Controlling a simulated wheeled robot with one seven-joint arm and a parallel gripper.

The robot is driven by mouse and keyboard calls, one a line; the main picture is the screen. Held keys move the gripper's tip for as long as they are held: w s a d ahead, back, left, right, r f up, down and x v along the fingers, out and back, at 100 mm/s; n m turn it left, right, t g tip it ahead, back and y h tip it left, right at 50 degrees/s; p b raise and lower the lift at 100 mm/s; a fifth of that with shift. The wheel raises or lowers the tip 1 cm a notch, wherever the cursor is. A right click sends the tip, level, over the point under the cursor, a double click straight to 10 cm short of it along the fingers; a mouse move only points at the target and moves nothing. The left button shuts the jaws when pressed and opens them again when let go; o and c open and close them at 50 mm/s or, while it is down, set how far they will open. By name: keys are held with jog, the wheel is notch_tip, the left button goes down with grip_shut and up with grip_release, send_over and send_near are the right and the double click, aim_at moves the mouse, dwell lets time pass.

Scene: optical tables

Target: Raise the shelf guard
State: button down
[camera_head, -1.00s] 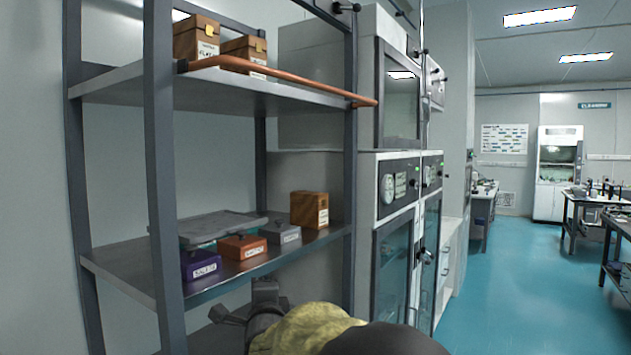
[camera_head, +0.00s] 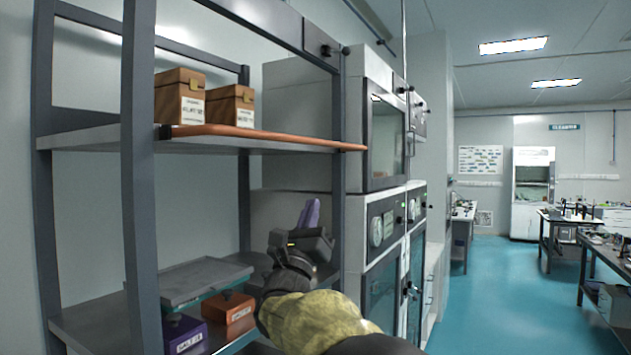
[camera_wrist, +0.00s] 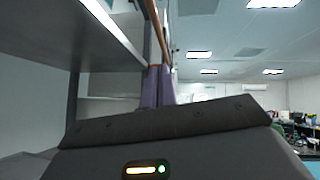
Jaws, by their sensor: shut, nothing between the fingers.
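The shelf guard is a copper-orange bar (camera_head: 265,134) along the front edge of the upper shelf, low against that edge. Its right end reaches past the right front post. It also shows overhead in the wrist view (camera_wrist: 160,32). My gripper (camera_head: 311,212) is below the bar's right part, between the two shelf levels, with its purple fingers pointing up. The fingers are together and empty in the wrist view (camera_wrist: 158,86). In the head view a clear gap separates the fingertips from the bar.
Two brown boxes (camera_head: 179,98) (camera_head: 230,106) stand on the upper shelf behind the bar. The lower shelf (camera_head: 95,322) holds a grey tray (camera_head: 190,280), a purple box (camera_head: 185,335) and an orange box (camera_head: 228,307). A glass-fronted cabinet (camera_head: 385,140) stands close on the right. The teal floor (camera_head: 500,290) beyond is open.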

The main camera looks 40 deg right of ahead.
aim_at(304, 143)
jog(key=a+r+p+x, duration=0.1)
jog(key=a+p+x, duration=0.1)
jog(key=p+x, duration=0.7)
jog(key=x, duration=0.4)
jog(key=shift+s+r, duration=0.2)
jog(key=shift+s, duration=0.1)
